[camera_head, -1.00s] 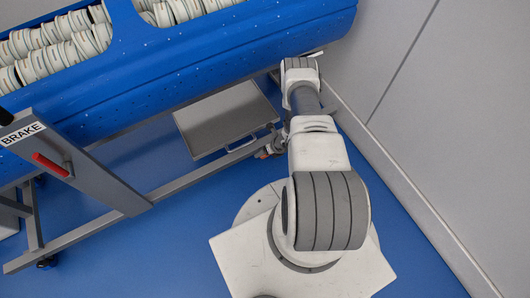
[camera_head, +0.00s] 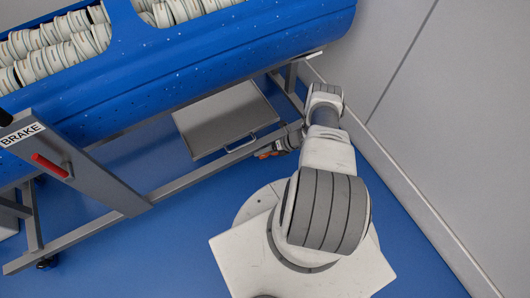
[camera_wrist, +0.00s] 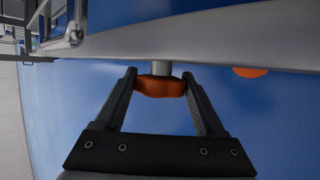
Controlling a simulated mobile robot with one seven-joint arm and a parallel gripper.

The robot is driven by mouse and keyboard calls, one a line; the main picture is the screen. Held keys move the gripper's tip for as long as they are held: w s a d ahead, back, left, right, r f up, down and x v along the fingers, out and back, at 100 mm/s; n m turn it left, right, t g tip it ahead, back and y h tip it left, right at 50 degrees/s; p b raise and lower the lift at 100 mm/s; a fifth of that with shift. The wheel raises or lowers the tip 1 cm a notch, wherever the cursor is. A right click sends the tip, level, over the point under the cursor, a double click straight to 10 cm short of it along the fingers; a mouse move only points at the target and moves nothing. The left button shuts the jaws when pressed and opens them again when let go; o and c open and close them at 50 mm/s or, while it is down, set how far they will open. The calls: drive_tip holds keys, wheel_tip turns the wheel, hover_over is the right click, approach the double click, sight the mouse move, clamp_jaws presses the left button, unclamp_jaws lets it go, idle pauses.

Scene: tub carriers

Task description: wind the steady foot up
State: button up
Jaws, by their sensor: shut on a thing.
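The steady foot's orange knob (camera_wrist: 160,87) sits on a short metal stem (camera_wrist: 160,68) below the grey frame rail (camera_wrist: 180,43) in the wrist view. My gripper (camera_wrist: 160,78) has a finger on each side of this knob and is shut on it. In the head view my gripper (camera_head: 284,146) is at the right end of the blue carrier's low frame, with a bit of orange (camera_head: 265,154) showing beside it. The lower end of the foot and its contact with the floor are hidden.
A second orange piece (camera_wrist: 251,71) shows past the rail in the wrist view. The blue tub (camera_head: 190,85) overhangs a grey tray (camera_head: 225,122). A BRAKE post with a red handle (camera_head: 50,166) stands left. The wall (camera_head: 440,130) is close on the right.

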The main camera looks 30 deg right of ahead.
idle(0.4)
drive_tip(key=o, duration=1.3)
drive_tip(key=shift+o, duration=0.2)
drive_tip(key=p+v, duration=0.4)
drive_tip(key=v, duration=1.3)
drive_tip(key=shift+d, duration=0.4)
